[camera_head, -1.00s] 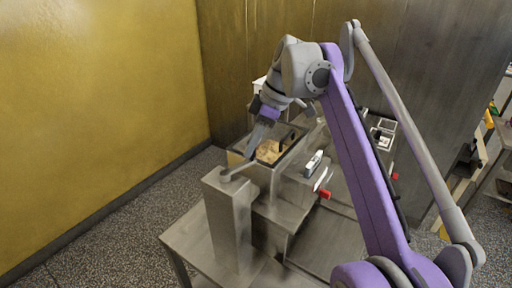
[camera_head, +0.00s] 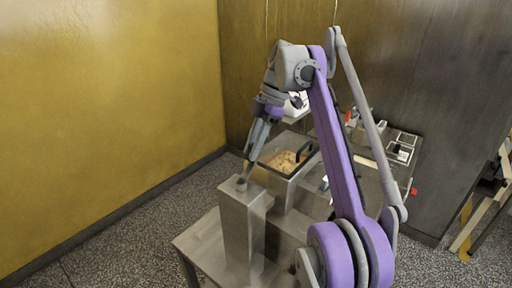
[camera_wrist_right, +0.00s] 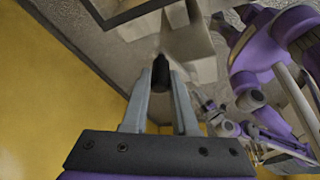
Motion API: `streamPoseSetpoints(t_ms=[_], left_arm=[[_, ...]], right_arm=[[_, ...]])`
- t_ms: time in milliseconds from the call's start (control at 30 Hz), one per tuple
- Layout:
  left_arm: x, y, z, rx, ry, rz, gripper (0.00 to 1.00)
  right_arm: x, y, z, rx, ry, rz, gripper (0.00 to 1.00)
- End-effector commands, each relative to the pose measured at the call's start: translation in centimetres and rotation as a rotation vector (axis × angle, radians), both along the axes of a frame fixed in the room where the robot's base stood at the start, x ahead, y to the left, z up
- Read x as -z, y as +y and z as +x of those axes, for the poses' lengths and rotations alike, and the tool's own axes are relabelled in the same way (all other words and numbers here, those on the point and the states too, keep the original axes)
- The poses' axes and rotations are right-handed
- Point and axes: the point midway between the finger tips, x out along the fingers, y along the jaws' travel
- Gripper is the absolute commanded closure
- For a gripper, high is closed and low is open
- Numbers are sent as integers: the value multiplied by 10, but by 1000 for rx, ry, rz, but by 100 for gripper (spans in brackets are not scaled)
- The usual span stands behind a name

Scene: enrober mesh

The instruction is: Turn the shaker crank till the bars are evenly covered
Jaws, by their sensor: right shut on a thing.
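The shaker crank (camera_head: 241,184) sits on top of a grey metal post (camera_head: 244,215) in the head view. My right gripper (camera_head: 250,164) reaches down to it from above and is shut on the crank's handle. In the right wrist view, the dark handle knob (camera_wrist_right: 161,70) is between the fingertips. Behind the post is a metal box (camera_head: 262,178) with tan, crumbly-looking contents (camera_head: 283,163). I cannot tell bars apart in it or how evenly they are covered. A dark curved handle (camera_head: 305,152) stands over the box. My left gripper is not in view.
The metal table (camera_head: 200,246) carries the post and box. A tray with pale compartments (camera_head: 402,147) is at the back right, with a red item (camera_head: 413,191) near it. A yellow wall is on the left and a dark wall behind. My right arm covers part of the table.

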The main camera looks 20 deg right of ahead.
Motion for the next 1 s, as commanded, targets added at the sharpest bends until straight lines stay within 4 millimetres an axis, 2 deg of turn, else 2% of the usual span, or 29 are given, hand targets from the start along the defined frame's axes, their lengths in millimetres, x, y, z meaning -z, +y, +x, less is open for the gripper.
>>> streamPoseSetpoints(t_ms=[467, 500, 633, 1000], left_arm=[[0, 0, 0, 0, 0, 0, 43], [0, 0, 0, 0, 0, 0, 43], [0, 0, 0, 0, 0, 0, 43], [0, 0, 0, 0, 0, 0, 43]], right_arm=[[0, 1, 1, -11, 0, 0, 100], [0, 1, 1, -11, 0, 0, 66], [0, 1, 1, -11, 0, 0, 43], [0, 1, 1, -11, 0, 0, 43]])
